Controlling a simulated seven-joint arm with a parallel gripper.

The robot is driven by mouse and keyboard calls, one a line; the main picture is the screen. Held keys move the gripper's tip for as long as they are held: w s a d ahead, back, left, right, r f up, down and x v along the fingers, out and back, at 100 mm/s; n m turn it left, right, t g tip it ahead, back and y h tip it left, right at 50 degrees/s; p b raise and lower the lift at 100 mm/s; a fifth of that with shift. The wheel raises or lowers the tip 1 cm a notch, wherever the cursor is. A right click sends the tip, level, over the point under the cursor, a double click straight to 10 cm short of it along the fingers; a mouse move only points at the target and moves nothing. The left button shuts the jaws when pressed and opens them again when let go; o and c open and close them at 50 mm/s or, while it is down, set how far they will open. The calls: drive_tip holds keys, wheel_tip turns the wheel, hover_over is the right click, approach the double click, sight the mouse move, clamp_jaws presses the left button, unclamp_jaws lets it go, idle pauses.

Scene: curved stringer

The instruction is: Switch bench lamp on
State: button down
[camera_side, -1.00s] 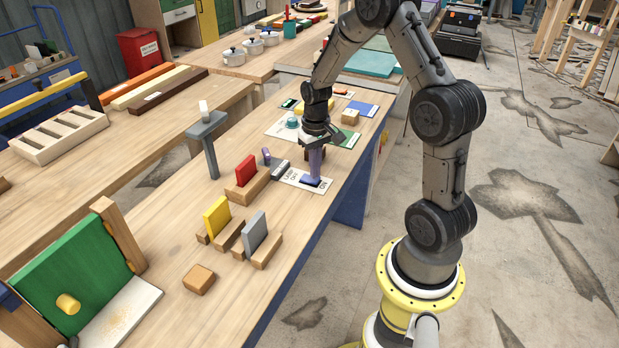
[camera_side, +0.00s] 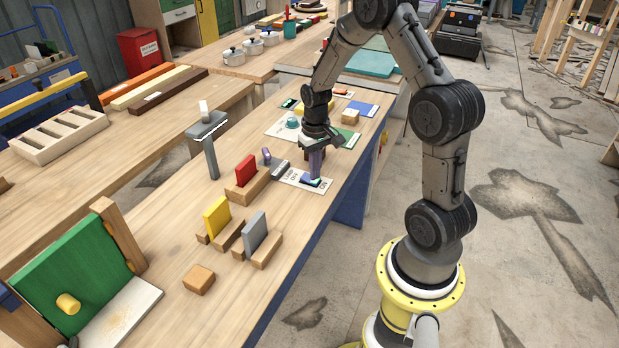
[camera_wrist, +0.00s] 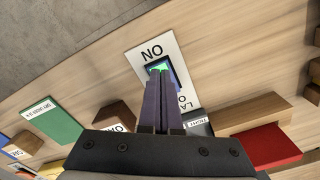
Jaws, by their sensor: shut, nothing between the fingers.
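The lamp switch is a small dark blue rocker (camera_side: 309,182) on a white plate (camera_side: 290,177) marked LAMP, OFF and ON. My gripper (camera_side: 317,177) points straight down with its purple fingers together and empty, and its tips are at the ON end of the rocker. In the wrist view, the fingertips (camera_wrist: 159,74) meet the rocker (camera_wrist: 177,74), which shows a bright green patch beside the ON word. The tips hide part of the rocker.
A grey block (camera_side: 279,168) sits close left of the plate. Red (camera_side: 246,170), yellow (camera_side: 217,216) and grey (camera_side: 254,232) panels stand in wooden holders nearer the camera. Green (camera_side: 348,138) and blue (camera_side: 364,108) patches lie farther back. The bench's front right strip is clear.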

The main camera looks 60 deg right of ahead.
wheel_tip(320, 180, up, 7)
drive_tip(key=shift+f, duration=0.15)
idle(0.6)
drive_tip(key=s+a+r+n+t+h, duration=0.1)
drive_tip(key=a+r+n+t, duration=0.3)
drive_tip(key=a+r, duration=1)
drive_tip(key=s+a+r+n+t, duration=0.1)
drive_tip(key=s+a, duration=0.2)
drive_tip(key=s, duration=0.4)
drive_tip(key=s+a+n+y, duration=0.1)
drive_tip(key=s+a, duration=0.2)
drive_tip(key=s, duration=0.4)
drive_tip(key=shift+s+r+t, duration=0.35)
drive_tip(key=shift+t, duration=0.05)
